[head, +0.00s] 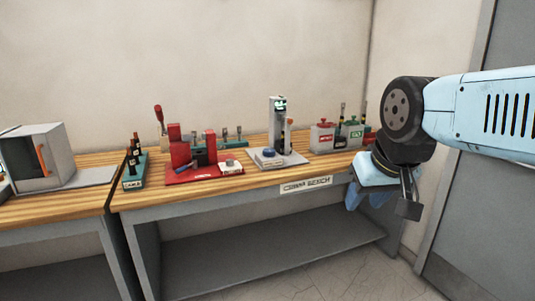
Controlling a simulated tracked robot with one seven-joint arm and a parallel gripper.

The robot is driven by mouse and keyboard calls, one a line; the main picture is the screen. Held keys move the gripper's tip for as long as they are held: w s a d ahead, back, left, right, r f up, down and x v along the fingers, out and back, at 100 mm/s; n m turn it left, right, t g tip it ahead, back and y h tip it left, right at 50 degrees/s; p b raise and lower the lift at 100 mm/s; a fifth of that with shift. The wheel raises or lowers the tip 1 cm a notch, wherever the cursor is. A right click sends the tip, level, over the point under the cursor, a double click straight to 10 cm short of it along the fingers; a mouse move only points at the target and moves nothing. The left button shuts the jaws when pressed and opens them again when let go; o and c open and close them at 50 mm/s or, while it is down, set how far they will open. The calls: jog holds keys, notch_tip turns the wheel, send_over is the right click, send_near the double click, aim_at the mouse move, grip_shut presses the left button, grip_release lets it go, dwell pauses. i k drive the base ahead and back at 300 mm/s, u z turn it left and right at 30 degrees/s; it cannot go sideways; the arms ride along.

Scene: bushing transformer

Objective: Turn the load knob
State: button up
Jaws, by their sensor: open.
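A tall grey tester (278,125) with a small lit display stands on the wooden bench. A round blue knob (269,152) sits on its pale base plate, at the front left. No label is readable, so I cannot tell for sure that this is the load knob. My gripper (409,207) hangs at the right, in front of the bench's right end and well apart from the knob. It points down and is open, with nothing seen between its dark fingers; part of the jaws is hard to make out.
A red fixture (205,174) stands left of the tester, beside a green rack (134,182) of dark bottles. Red-lidded (323,137) and green-lidded (352,133) containers stand at right. A grey open-fronted box (32,158) is far left. The bench's front edge carries a sign (306,186).

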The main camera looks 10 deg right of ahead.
aim_at(269, 152)
jog(key=u, duration=0.55)
jog(key=i, duration=1.7)
jog(key=z, duration=0.65)
jog(key=k, duration=0.85)
jog(key=z, duration=0.1)
jog(key=i, duration=0.9)
jog(key=u, duration=0.05)
